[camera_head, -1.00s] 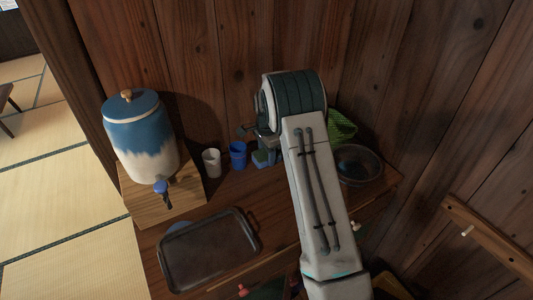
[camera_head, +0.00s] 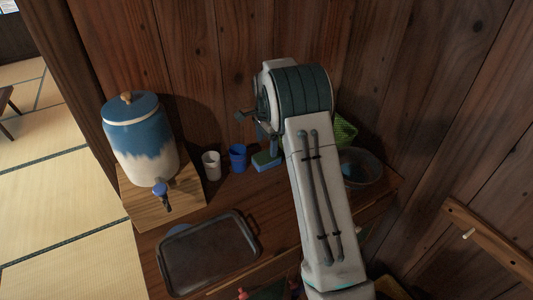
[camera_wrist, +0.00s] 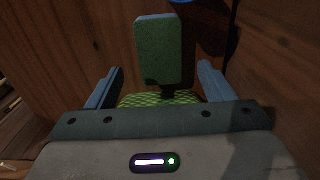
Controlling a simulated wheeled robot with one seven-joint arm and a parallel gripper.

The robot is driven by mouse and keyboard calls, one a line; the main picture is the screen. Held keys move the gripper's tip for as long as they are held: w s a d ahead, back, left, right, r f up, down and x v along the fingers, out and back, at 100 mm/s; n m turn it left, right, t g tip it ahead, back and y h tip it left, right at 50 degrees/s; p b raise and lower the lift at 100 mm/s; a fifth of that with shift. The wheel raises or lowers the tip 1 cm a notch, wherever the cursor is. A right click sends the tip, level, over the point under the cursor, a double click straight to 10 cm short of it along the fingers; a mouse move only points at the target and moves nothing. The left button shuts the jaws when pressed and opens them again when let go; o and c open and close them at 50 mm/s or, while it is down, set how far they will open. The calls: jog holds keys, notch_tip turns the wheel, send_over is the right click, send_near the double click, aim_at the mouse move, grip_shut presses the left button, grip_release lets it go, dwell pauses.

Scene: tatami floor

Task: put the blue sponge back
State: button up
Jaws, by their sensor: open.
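The blue sponge (camera_head: 266,161) rests on the wooden counter (camera_head: 215,196), just right of the blue cup (camera_head: 238,157). In the wrist view the sponge (camera_wrist: 160,50) shows a broad green face and a thin blue edge. My gripper (camera_head: 254,122) is raised above the sponge near the wall, partly hidden by my arm. In the wrist view my gripper (camera_wrist: 158,80) has its two blue fingers wide apart, with nothing gripped. The sponge lies ahead of the gap between them. I cannot tell the exact distance.
A white cup (camera_head: 211,165) stands left of the blue cup. A blue-and-white dispenser (camera_head: 141,140) stands on a wooden block at left. A dark tray (camera_head: 208,252) lies in front. A green mesh item (camera_head: 345,130) and a clear bowl (camera_head: 360,166) sit right of my arm.

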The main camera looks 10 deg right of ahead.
aim_at(266, 156)
jog(key=s+r+n+t, duration=0.1)
jog(key=s+r+n, duration=0.6)
jog(key=s+r, duration=0.95)
jog(key=s+f+n+t, duration=0.1)
jog(key=s+f+n, duration=0.2)
jog(key=s, duration=1.7)
jog(key=n, duration=0.4)
jog(key=shift+f+t, duration=0.15)
jog(key=shift+t, duration=0.25)
jog(key=shift+r, duration=0.25)
